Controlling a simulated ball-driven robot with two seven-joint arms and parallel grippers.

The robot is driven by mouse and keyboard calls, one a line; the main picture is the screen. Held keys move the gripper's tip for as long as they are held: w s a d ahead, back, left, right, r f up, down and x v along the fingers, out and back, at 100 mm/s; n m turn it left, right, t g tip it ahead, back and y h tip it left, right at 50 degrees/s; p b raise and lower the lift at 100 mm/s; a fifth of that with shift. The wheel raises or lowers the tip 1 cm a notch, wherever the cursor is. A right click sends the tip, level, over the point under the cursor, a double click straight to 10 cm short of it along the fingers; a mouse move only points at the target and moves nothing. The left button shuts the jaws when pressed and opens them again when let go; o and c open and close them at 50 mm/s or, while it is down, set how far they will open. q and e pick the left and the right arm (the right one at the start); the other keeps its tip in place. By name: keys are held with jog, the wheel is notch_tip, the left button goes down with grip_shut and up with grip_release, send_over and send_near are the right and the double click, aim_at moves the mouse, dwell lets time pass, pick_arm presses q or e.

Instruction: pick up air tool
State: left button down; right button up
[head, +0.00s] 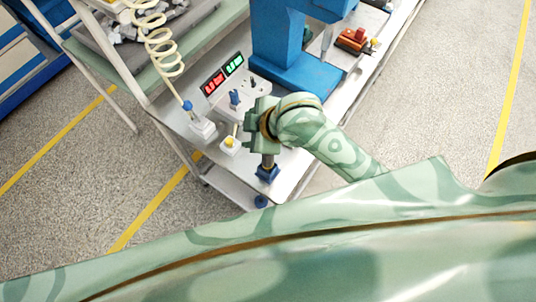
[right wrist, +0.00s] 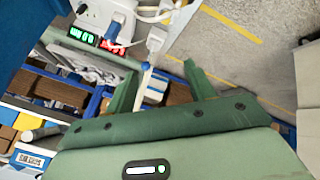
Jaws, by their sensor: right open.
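My right gripper (head: 250,123) is above the bench's near end in the head view. In the right wrist view it is open (right wrist: 160,90), its two green fingers spread wide. A grey upright cylinder in a blue square base (head: 267,172) stands just below it; I cannot tell whether this is the air tool. A cream coiled hose (head: 163,45) hangs down to a blue-topped fitting (head: 188,106) at a white block (head: 203,129), left of the gripper. In the wrist view a pale rod with a blue end (right wrist: 143,78) shows between the fingers, apparently beyond them. My left gripper is not in view.
A bench (head: 228,184) carries red and green displays (head: 224,75), a yellow button on a white box (head: 230,145) and a large blue press-like frame (head: 290,65). A cart with grey parts (head: 150,30) stands at upper left. Open floor lies right of the bench.

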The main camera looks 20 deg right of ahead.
jog(key=a+r+n+g, duration=0.3)
jog(key=a+r+n, duration=0.1)
jog(key=a+n, duration=0.1)
jog(key=s+d+r+n+g+h+p, duration=0.1)
jog(key=s+d+n+g+h+p, duration=0.2)
jog(key=d+n, duration=0.4)
jog(key=shift+m+h, duration=0.5)
jog(key=shift+h, duration=0.1)
jog(key=f+b, duration=0.1)
jog(key=f, duration=0.2)
jog(key=d+f+b, duration=0.1)
jog(key=f+b, duration=0.1)
jog(key=f, duration=0.1)
jog(key=w+f+b, duration=0.1)
jog(key=f, duration=0.3)
jog(key=shift+d, duration=0.2)
notch_tip(320, 180, down, 6)
jog(key=shift+a+r+b, duration=0.1)
jog(key=shift+b, duration=1.1)
jog(key=c, duration=1)
